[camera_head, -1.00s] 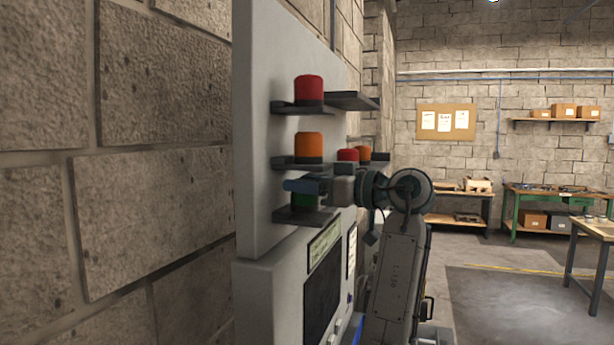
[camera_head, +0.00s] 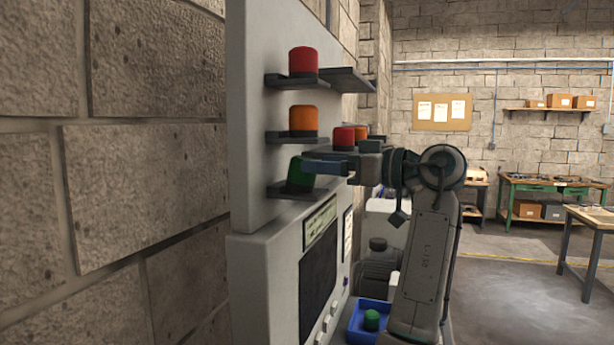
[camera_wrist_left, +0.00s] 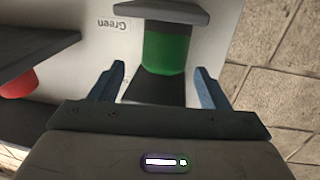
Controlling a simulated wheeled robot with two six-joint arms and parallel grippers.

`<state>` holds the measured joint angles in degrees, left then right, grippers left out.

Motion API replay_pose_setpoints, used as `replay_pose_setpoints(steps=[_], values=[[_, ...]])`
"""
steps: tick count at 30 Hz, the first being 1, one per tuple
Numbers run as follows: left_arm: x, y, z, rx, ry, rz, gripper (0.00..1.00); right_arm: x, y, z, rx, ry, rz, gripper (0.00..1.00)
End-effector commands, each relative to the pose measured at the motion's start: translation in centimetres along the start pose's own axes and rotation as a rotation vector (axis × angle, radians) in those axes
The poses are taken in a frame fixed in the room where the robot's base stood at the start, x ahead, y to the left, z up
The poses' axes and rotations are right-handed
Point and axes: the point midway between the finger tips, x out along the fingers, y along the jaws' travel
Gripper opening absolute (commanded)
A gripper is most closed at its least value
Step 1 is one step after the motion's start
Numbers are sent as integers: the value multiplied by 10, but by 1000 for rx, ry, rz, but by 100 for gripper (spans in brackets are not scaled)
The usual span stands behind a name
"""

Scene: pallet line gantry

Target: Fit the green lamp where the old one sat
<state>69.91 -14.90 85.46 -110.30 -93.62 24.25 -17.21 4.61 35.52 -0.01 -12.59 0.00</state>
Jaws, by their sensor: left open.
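A green lamp (camera_head: 300,173) stands on the lowest bracket (camera_head: 296,193) of the grey panel and looks tilted in the head view. In the left wrist view the green lamp (camera_wrist_left: 166,50) shows ahead of the jaws, between the lines of the two fingers, beside a "Green" label (camera_wrist_left: 113,23). My left gripper (camera_head: 318,165) is open and empty, its fingertips close to the lamp's right side; contact is unclear. It also shows in the left wrist view (camera_wrist_left: 160,80). A second green lamp (camera_head: 372,319) sits in a blue bin (camera_head: 357,334) below. My right gripper is not in view.
Above on the panel (camera_head: 252,130) are an orange lamp (camera_head: 303,119) and a red lamp (camera_head: 303,61) on brackets. An empty-looking bracket (camera_head: 346,80) juts out at upper right. More red and orange lamps stand behind my gripper. Workbenches are far right.

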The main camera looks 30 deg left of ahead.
Motion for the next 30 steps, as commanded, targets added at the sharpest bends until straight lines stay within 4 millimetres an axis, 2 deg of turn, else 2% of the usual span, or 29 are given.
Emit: replay_pose_setpoints(steps=[1, 3, 6, 11, 30], values=[[-13, 1, 6, 0, -1, 5, 70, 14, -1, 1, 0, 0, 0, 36], [-28, 0, 5, 1, 0, 5, 70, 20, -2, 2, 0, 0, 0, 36], [-46, 0, 4, 0, 0, 4, 70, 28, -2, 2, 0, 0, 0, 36], [-64, 0, 2, 0, 0, 2, 70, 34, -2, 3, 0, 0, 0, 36], [-68, 0, 0, 0, 1, 0, 70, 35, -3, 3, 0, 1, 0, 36]])
